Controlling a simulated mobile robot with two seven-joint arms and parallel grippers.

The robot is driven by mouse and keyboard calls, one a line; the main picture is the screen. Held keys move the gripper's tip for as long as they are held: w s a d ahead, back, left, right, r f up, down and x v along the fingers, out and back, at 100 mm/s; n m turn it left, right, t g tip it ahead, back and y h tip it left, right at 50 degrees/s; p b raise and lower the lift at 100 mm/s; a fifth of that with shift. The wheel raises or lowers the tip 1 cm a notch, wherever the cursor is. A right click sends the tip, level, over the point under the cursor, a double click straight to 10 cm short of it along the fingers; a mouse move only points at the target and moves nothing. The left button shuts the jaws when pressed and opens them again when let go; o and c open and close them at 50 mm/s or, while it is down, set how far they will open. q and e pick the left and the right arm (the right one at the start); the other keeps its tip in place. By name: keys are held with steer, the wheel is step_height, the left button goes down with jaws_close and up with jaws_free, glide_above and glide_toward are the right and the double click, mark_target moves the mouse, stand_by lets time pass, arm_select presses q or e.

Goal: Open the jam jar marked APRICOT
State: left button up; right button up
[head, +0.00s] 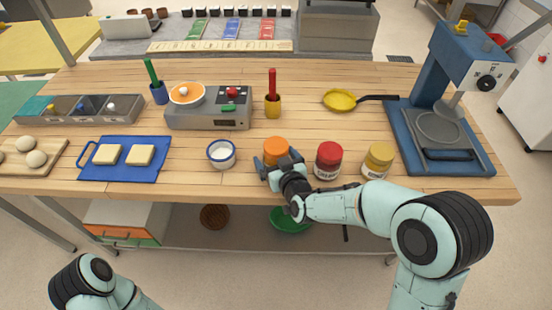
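A jar with an orange lid (275,145) stands near the front edge of the table, left of two other jars. Its label is hidden behind my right gripper, so I cannot read it. My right gripper (279,164) is at the front of this jar, with its fingers spread to either side of the jar's lower part. I cannot tell whether they touch it. A jar with a red lid (328,155) and a jar with a yellow lid (378,158) stand to the right, their labels too small to read surely. My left arm is at the bottom left; its gripper is out of view.
A white cup with a blue rim (221,155) stands just left of the orange-lidded jar. A blue board (125,173) with two pale slices lies farther left.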

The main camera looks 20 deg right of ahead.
mark_target(276, 145)
steer(key=c, duration=1.2)
steer(key=shift+r, duration=0.1)
steer(key=shift+r, duration=0.1)
step_height(276, 145, up, 10)
steer(key=p, duration=0.2)
steer(key=shift+f+p, duration=0.2)
steer(key=shift+p, duration=0.15)
arm_select(q)
steer(key=w+r+p, duration=0.4)
steer(key=r+p, duration=0.1)
steer(key=r, duration=0.3)
steer(key=shift+r+t, duration=0.25)
steer(key=shift+t, duration=0.05)
arm_select(e)
step_height(276, 145, up, 10)
steer(key=shift+r, duration=0.1)
arm_select(q)
steer(key=shift+s, duration=0.1)
